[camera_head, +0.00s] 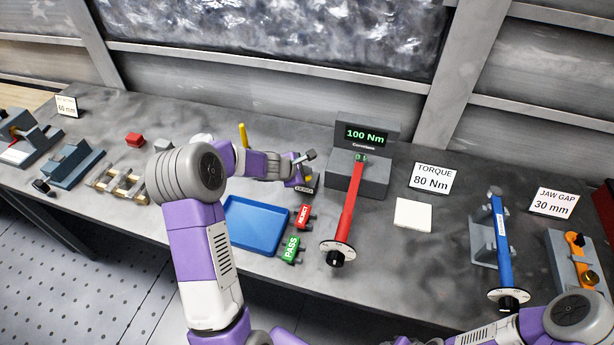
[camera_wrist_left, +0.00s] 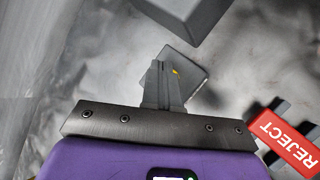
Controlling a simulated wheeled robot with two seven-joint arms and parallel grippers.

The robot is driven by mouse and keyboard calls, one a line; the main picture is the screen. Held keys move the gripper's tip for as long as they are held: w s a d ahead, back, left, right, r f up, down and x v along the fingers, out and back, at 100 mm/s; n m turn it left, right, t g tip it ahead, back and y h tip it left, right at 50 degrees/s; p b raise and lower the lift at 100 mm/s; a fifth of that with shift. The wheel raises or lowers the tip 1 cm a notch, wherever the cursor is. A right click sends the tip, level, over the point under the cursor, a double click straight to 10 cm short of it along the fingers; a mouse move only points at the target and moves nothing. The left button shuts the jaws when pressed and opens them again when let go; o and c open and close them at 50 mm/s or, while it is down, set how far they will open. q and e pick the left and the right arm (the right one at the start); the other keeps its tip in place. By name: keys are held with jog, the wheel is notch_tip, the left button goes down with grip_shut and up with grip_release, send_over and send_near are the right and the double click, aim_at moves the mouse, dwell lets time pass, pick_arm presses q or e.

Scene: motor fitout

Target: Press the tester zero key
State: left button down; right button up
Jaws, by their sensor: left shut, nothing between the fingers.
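The torque tester (camera_head: 372,177) is a grey block with an upright display reading 100 Nm. The red torque wrench (camera_head: 349,208) lies across its front. A small dark label (camera_head: 303,190), too small to read surely, sits left of the tester, by a yellow bit I take as the zero key (camera_head: 309,181). My left gripper (camera_head: 306,166) is shut and empty, above that spot. In the left wrist view its fingers (camera_wrist_left: 163,84) are over a grey plate (camera_wrist_left: 200,76) with a yellow bit (camera_wrist_left: 176,71), mostly hidden by them; I cannot tell whether they touch. The tester's corner (camera_wrist_left: 190,12) is beyond.
A blue tray (camera_head: 255,226) lies below the left forearm. Red REJECT (camera_head: 304,216) and green PASS (camera_head: 290,249) pieces stand beside it. A white pad (camera_head: 412,214) and a blue wrench (camera_head: 503,245) are to the right. My right arm shows at lower right.

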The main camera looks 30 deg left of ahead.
pick_arm(q)
jog(key=shift+f, duration=0.2)
jog(key=shift+r, duration=0.15)
dwell(0.3)
jog(key=shift+r+p, duration=0.65)
jog(key=shift+r, duration=0.15)
notch_tip(320, 180, up, 5)
jog(key=p, duration=0.4)
jog(key=shift+r+p, duration=0.1)
jog(key=shift+p, duration=0.25)
dwell(0.3)
